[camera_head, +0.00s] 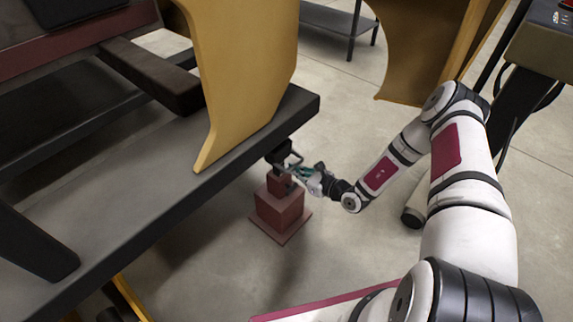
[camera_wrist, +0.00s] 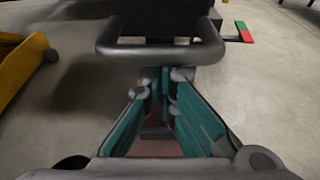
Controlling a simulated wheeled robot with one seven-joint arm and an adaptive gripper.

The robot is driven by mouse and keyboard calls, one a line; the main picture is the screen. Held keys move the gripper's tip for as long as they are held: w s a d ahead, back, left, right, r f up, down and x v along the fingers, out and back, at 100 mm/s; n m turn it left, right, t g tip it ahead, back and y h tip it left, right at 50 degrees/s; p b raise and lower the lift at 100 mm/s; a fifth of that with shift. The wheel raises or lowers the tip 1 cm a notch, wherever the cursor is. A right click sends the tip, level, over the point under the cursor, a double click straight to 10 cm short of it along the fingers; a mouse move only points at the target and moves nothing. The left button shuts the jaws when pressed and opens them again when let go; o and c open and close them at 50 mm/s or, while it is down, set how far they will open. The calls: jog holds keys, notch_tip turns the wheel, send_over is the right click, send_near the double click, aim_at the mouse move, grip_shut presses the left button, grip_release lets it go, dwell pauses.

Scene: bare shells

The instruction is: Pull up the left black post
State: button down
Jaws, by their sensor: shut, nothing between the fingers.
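A black block with a bar handle (camera_head: 284,153) sits at the edge of the dark platform, above a dark red stepped base (camera_head: 280,208). I cannot tell whether it is the left black post. In the wrist view, the dark bar handle (camera_wrist: 160,53) crosses in front of a black body at the top. My gripper (camera_head: 293,170) is beside and just below the handle. In the wrist view, my gripper (camera_wrist: 165,76) has its teal fingers closed together at the tips, with nothing between them. The fingertips are close to the bar; contact is unclear.
The grey platform (camera_head: 150,190) fills the left, with a curved yellow panel (camera_head: 240,70) standing on it. Another yellow panel (camera_head: 420,45) stands behind. A dark shelf (camera_head: 335,20) is at the back. Concrete floor is open right of the red base.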

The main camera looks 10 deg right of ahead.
jog(key=shift+r+p, duration=1.85)
jog(key=shift+r, duration=0.6)
jog(key=shift+f+b, duration=0.85)
jog(key=shift+f, duration=0.55)
jog(key=s+d+p, duration=0.2)
jog(key=s+d, duration=0.3)
jog(key=s, duration=0.2)
jog(key=shift+s+d, duration=0.15)
